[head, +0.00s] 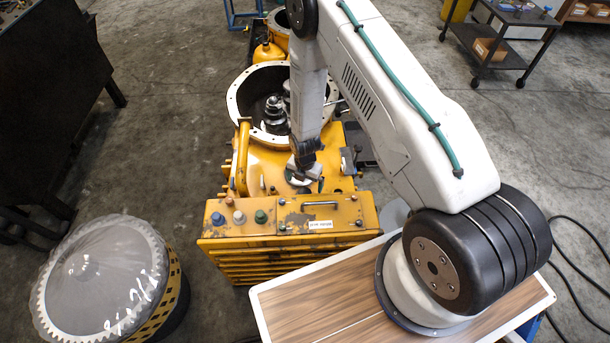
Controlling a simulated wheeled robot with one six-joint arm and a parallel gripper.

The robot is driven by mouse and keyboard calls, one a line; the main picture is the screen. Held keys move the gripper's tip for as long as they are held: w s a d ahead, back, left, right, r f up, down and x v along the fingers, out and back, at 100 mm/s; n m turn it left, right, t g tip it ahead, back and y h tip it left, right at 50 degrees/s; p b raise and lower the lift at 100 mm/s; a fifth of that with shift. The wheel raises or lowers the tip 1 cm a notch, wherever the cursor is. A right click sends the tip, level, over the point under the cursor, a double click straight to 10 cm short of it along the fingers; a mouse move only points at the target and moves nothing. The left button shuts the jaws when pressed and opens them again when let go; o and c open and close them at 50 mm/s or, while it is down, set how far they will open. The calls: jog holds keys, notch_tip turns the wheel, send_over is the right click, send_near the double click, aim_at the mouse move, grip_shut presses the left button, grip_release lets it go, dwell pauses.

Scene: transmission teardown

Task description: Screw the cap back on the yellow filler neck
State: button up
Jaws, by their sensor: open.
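The yellow transmission housing (225,232) stands in the middle of the head view, with a large open round flange (240,90) behind. A yellow upright pipe (243,155), which may be the filler neck, rises at the housing's left side. My gripper (304,172) points down over the right part of the housing's top, to the right of that pipe and apart from it. Its jaws are open, small and dark here. A pale round part with some green (299,181) shows just under the jaws; I cannot tell whether it is the cap or whether the jaws touch it.
Blue (217,218), white (239,217) and green (261,216) knobs stand on the housing's front top. A wood-topped table (320,300) is at the front right. A large gear (95,280) sits on a drum at left. A cart (500,45) stands far right. Open floor lies around.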

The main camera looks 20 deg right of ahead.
aim_at(305, 192)
jog(key=shift+f, duration=3.2)
jog(key=c, duration=1.9)
jog(key=shift+c, duration=0.4)
jog(key=shift+r, duration=2.5)
jog(key=shift+r, duration=0.1)
